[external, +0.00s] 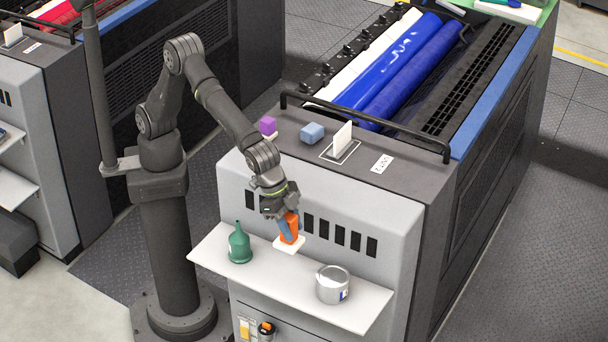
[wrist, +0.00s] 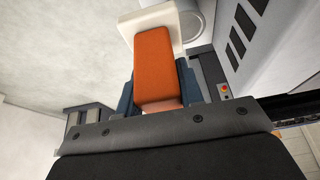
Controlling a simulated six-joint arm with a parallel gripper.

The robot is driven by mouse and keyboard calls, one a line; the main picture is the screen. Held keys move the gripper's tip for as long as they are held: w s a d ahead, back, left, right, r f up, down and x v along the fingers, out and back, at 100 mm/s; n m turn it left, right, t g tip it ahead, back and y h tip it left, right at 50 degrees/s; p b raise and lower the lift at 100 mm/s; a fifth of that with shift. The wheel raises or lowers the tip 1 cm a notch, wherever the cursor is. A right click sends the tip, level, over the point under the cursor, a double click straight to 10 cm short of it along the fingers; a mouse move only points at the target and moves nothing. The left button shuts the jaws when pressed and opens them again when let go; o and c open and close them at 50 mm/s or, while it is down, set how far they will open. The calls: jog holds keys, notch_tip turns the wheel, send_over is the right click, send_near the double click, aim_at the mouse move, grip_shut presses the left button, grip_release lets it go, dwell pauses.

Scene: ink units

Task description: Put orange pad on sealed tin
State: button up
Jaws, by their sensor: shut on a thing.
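The orange pad (external: 290,228) is an orange block with a white plate at its lower end. My gripper (external: 286,222) is shut on it, with the white end pointing down. In the wrist view the orange pad (wrist: 157,62) sits between the two blue-grey fingers (wrist: 160,90), its white plate at the far end. The sealed tin (external: 332,286) is a grey round can standing upright toward the right end of the white shelf (external: 270,285). The pad is left of the tin and apart from it in the external view. The tin's grey round top (wrist: 196,14) shows partly behind the white plate in the wrist view.
The machine's slotted front (external: 340,236) rises behind the shelf.

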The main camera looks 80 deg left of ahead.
jog(key=shift+w+a+f, duration=0.15)
jog(key=shift+w+f, duration=2.65)
jog(key=shift+w, duration=0.1)
jog(key=shift+w+a+f, duration=0.15)
jog(key=shift+w+f, duration=2.6)
jog(key=shift+w, duration=0.1)
jog(key=shift+f, duration=0.2)
jog(key=o, duration=1)
jog(key=shift+r, duration=0.15)
jog(key=v, duration=1.2)
